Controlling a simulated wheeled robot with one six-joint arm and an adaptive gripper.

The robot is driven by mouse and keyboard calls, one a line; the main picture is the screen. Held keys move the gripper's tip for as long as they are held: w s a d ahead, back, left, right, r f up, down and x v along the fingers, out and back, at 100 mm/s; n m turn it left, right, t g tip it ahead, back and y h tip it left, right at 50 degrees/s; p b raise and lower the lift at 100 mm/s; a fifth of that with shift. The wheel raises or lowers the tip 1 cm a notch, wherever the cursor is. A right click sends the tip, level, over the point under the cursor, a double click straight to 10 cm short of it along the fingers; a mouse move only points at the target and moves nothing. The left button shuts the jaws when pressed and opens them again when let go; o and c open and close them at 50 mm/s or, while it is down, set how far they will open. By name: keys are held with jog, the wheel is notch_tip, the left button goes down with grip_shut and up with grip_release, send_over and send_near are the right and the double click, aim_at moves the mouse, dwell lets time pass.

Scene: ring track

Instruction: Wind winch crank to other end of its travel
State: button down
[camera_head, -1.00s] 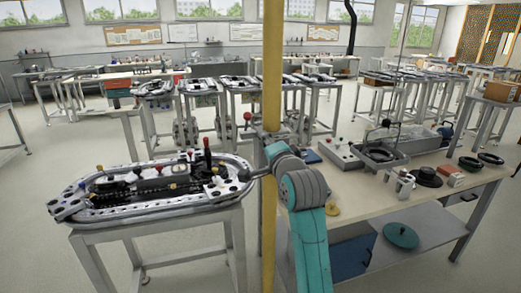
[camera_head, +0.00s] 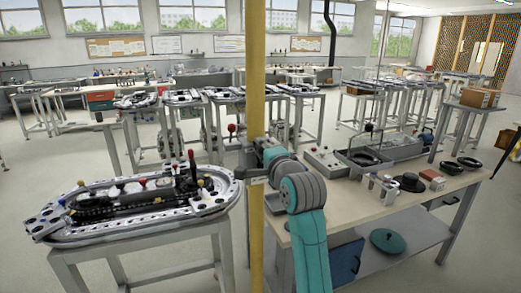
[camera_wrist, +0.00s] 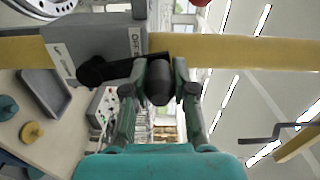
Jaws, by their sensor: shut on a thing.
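The winch is a grey box (camera_wrist: 95,45) on a yellow post, which lies sideways in the wrist view. Its black crank arm (camera_wrist: 118,69) runs from a dark hub to a dark rounded handle (camera_wrist: 158,83). My gripper (camera_wrist: 159,70) is shut on that handle, one finger on each side. In the head view my gripper (camera_head: 262,160) is at the post beside the grey winch box (camera_head: 246,158). The crank and fingertips are small and partly hidden there.
The yellow post (camera_head: 257,90) stands upright before me. A ring track (camera_head: 150,228) on a stand is at left. A workbench (camera_head: 340,200) with control box (camera_head: 325,160), tray and small parts is at right. A red knob (camera_head: 231,128) is left of the post.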

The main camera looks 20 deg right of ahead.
jog(key=shift+d+r, duration=0.2)
jog(key=shift+r, duration=0.05)
jog(key=c, duration=1)
grip_release()
jog(key=shift+c, duration=0.2)
jog(key=shift+o, duration=0.5)
jog(key=shift+f, duration=0.15)
jog(key=s, duration=1.2)
